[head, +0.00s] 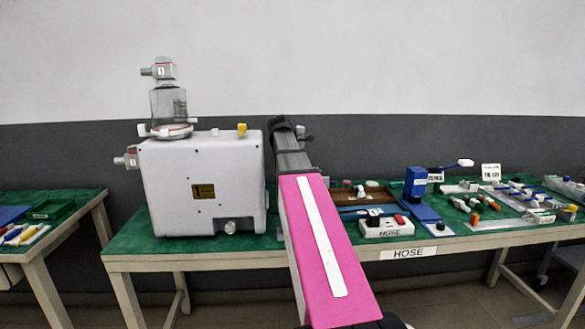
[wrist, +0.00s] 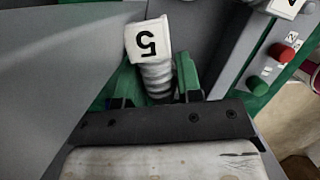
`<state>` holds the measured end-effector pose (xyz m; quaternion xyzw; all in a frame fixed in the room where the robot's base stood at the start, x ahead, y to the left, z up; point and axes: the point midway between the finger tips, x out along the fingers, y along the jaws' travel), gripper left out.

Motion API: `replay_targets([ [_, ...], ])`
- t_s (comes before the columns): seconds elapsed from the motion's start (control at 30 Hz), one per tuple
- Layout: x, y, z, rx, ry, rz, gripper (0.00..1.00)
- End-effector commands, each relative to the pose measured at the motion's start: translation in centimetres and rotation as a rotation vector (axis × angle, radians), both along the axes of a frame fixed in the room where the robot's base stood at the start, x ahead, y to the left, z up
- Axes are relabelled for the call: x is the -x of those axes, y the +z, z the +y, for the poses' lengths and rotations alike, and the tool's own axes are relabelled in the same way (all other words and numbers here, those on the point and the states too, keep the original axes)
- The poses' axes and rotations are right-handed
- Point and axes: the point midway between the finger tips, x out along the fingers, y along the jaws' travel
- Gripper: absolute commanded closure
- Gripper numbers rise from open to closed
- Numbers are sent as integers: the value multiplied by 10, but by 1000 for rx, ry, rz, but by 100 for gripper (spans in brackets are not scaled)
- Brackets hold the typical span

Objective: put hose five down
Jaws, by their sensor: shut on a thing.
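Hose five is a ribbed grey hose with a white end (wrist: 146,40) marked 5, seen in the wrist view. My gripper (wrist: 157,80) has its green fingers on either side of the ribbed part and is shut on it. The far end of the hose is out of sight. In the head view my pink and grey arm reaches toward the bench beside the white pump (head: 203,185), and it hides most of my gripper. I cannot tell there whether the hose touches anything.
The pump carries a clear jar (head: 169,105) with a numbered fitting on top. Right of my arm, the green bench (head: 460,232) holds a white switch box (head: 387,228), a blue stand (head: 417,190) and several small tools. A HOSE label (head: 404,253) is on its front edge.

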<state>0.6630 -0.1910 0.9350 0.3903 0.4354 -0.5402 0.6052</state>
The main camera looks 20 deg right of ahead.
Motion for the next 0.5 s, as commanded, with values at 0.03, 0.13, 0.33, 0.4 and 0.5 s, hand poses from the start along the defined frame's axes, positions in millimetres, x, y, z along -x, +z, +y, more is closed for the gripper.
replay_targets([
  [0.03,0,-2,0,0,0,0,95],
  [0.13,0,-4,0,0,0,0,95],
  [0.33,0,-9,0,0,0,0,95],
  [0.4,0,-10,0,0,0,-1,95],
  [0.5,0,-10,0,0,0,-1,57],
])
